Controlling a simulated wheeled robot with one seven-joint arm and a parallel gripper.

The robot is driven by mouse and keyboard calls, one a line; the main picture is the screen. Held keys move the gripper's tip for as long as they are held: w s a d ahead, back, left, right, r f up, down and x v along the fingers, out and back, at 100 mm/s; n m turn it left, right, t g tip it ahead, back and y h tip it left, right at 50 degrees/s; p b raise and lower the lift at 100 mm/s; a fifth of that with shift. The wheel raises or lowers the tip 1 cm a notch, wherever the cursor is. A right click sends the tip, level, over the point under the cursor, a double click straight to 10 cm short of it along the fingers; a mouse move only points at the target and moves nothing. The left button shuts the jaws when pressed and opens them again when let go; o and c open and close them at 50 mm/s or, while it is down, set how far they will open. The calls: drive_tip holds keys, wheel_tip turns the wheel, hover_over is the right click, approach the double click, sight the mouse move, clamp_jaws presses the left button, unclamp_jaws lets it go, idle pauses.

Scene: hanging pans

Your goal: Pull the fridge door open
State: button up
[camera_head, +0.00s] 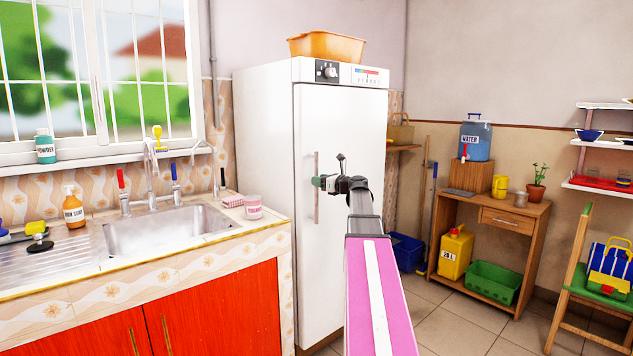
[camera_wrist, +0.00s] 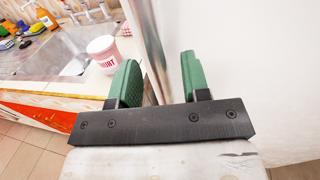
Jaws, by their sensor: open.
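The white fridge (camera_head: 265,140) stands against the wall, with its door (camera_head: 350,120) shut. A slim upright metal handle (camera_head: 317,208) runs along the left part of the door. My gripper (camera_head: 320,182) is at mid-height of the handle and overlaps it in the head view. In the wrist view, its two green fingers (camera_wrist: 160,78) are spread apart. A grey upright strip (camera_wrist: 148,40) shows between them; I cannot tell if it is the handle or the door's edge. Contact with the handle cannot be made out.
The sink counter (camera_head: 200,244) with red cupboards stands close on the left, with a pink-and-white cup (camera_head: 253,207) near its end. An orange basin (camera_head: 327,46) sits on the fridge. A wooden table (camera_head: 520,209) stands at the back right.

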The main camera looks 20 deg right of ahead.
drive_tip(key=shift+x, duration=1)
clamp_jaws()
drive_tip(key=shift+s, duration=0.1)
